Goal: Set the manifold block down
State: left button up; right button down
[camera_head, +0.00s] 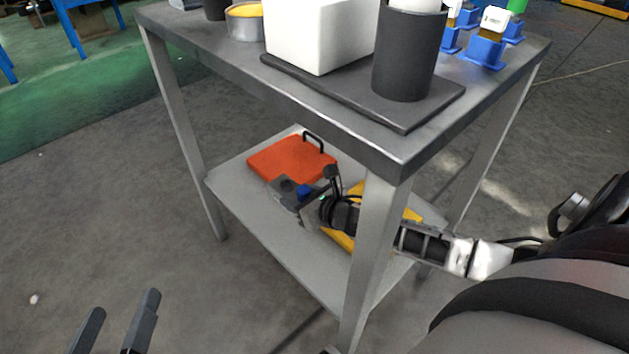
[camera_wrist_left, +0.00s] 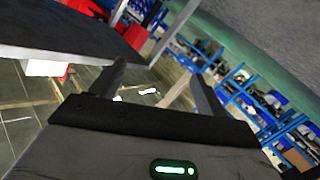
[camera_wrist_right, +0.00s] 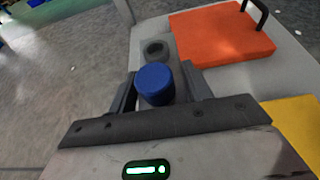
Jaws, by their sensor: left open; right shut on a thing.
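The manifold block is a grey block with a dark round port and a blue round cap. In the head view the block (camera_head: 286,188) is at the lower shelf (camera_head: 235,192), close to the orange case. In the right wrist view the block (camera_wrist_right: 157,50) shows its port, and the blue cap (camera_wrist_right: 155,84) sits between the fingers. My right gripper (camera_wrist_right: 158,88) is shut on the block; its fingers also show in the head view (camera_head: 308,207). I cannot tell whether the block's underside touches the shelf. My left gripper (camera_head: 118,325) is open and empty, away from the table at bottom left.
An orange case (camera_head: 292,158) with a black handle lies beside the block on the shelf. A yellow object (camera_head: 340,236) lies under my right arm. The table top (camera_head: 330,118) overhangs the shelf, and a front leg (camera_head: 372,262) stands beside my right arm.

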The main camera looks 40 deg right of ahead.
aim_at(293, 215)
jog(key=shift+a+f+b, duration=0.55)
jog(key=shift+a+f, duration=0.55)
jog(key=shift+f, duration=0.1)
jog(key=shift+a+f+b, duration=0.2)
jog(key=shift+f+b, duration=0.2)
jog(key=shift+f, duration=0.1)
jog(key=shift+a+f+b, duration=0.2)
jog(key=shift+f+b, duration=0.15)
jog(key=shift+f, duration=0.15)
jog(key=shift+f+b, duration=0.65)
jog(key=shift+f, duration=0.2)
pick_arm(q)
jog(key=r+t, duration=0.1)
jog(key=w+r+m+t+h, duration=0.1)
jog(key=r, duration=0.1)
jog(key=w+r+t, duration=0.1)
jog(key=shift+a+r+m+h, duration=0.15)
jog(key=shift+m+h, duration=0.15)
jog(key=shift+m, duration=0.1)
pick_arm(e)
jog(key=shift+f, duration=0.1)
jog(key=c, duration=0.6)
grip_release()
jog(key=shift+s+f, duration=0.2)
pick_arm(q)
jog(key=shift+r, duration=0.15)
